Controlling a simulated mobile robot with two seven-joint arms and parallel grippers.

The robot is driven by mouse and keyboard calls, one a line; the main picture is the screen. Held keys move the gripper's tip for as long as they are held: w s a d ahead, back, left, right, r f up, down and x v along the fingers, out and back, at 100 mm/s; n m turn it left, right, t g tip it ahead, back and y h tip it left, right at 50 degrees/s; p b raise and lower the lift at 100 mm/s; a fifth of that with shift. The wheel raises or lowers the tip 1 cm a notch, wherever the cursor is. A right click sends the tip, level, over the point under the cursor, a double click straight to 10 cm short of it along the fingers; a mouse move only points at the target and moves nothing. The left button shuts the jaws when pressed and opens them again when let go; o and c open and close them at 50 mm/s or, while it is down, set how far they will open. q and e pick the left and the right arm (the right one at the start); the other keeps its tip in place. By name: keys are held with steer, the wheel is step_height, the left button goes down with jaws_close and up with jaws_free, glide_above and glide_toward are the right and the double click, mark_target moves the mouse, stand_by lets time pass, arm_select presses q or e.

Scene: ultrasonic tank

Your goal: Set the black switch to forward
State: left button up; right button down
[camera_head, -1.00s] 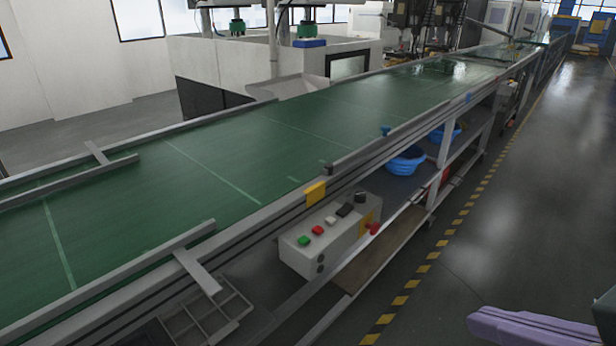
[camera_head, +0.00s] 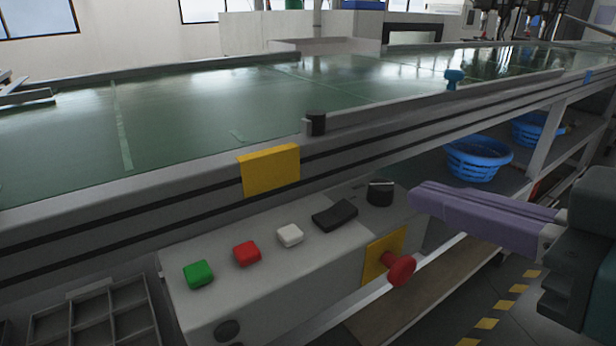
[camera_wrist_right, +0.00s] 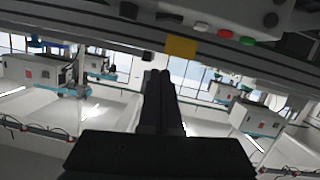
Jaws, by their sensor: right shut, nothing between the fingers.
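The grey control box (camera_head: 270,285) hangs under the conveyor's near side. On its top are a black rocker switch (camera_head: 335,215) and, to the right, a black rotary knob (camera_head: 380,194) with a pale mark. Which way the rocker is tipped is hard to tell. My right gripper (camera_head: 416,198) has purple fingers, shut and empty. Its tips appear just right of the knob; contact cannot be told. In the right wrist view the shut fingers (camera_wrist_right: 161,76) look dark, below the rocker (camera_wrist_right: 169,18) and knob (camera_wrist_right: 128,10). My left gripper is not in view.
Green (camera_head: 198,274), red (camera_head: 247,253) and white (camera_head: 290,235) buttons sit left of the rocker. A red mushroom button (camera_head: 400,269) sticks out of the box's front. The conveyor rail with a yellow plate (camera_head: 269,170) runs above. A blue basket (camera_head: 477,158) stands on the shelf behind.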

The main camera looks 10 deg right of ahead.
steer(key=b, duration=0.2)
glide_above(357, 231)
steer(key=f, duration=0.3)
steer(key=shift+s+a, duration=0.25)
steer(key=f, duration=0.1)
steer(key=f+b, duration=0.1)
steer(key=f, duration=0.1)
steer(key=shift+w+d+f, duration=0.15)
steer(key=shift+w+f, duration=0.05)
steer(key=shift+f, duration=0.3)
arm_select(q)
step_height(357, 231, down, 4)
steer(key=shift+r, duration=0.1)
